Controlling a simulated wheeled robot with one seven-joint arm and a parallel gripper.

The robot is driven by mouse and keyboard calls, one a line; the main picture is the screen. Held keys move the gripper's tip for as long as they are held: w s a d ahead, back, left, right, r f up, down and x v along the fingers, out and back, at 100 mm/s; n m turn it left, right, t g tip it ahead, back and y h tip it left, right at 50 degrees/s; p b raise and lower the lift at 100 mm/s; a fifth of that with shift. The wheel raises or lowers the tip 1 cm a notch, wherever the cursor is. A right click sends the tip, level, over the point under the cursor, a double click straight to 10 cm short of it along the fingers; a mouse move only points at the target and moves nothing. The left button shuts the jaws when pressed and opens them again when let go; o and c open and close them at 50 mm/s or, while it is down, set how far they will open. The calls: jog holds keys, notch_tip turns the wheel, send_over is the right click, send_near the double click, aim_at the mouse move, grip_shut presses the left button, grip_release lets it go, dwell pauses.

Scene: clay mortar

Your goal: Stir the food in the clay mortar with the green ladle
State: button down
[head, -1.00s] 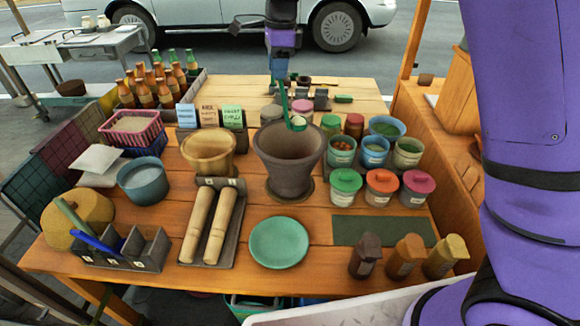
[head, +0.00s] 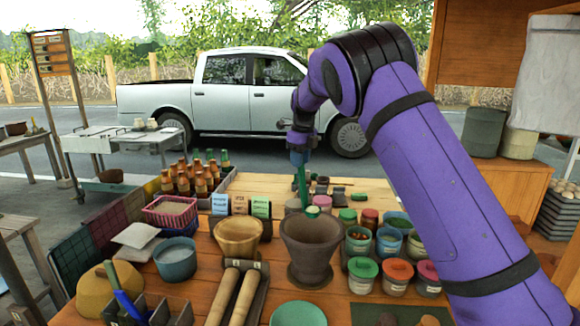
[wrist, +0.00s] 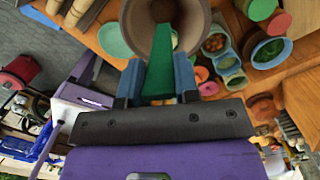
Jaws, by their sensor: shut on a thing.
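My gripper (head: 299,157) is shut on the handle of the green ladle (head: 302,187). The ladle hangs down from the gripper, its bowl at the far rim of the brown clay mortar (head: 310,248). In the wrist view the green handle (wrist: 160,68) sits between the two blue fingers (wrist: 157,80) and points toward the mortar (wrist: 193,22). The food inside the mortar is not visible from these angles. I cannot tell whether the ladle bowl is inside or just behind the rim.
A tan bowl (head: 238,236) stands left of the mortar. Lidded jars (head: 362,277) and open cups (head: 389,242) crowd its right. Sauce bottles (head: 200,182) stand in a crate at the back left. A green plate (head: 298,315) lies in front. Bare wood shows behind the mortar.

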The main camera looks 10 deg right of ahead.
jog(key=shift+s+d+r, duration=0.15)
jog(key=shift+s+d, duration=0.2)
jog(key=shift+d, duration=0.05)
jog(key=s+d+f+t+y, duration=0.3)
jog(key=s+d+t+y, duration=0.1)
jog(key=s+d+t, duration=0.1)
jog(key=s+d+f+t+y, duration=0.3)
jog(key=s+d+t+y, duration=0.2)
jog(key=s+d, duration=0.2)
jog(key=shift+s+d+f, duration=0.2)
jog(key=shift+s+f, duration=0.05)
jog(key=shift+s, duration=0.75)
dwell(0.3)
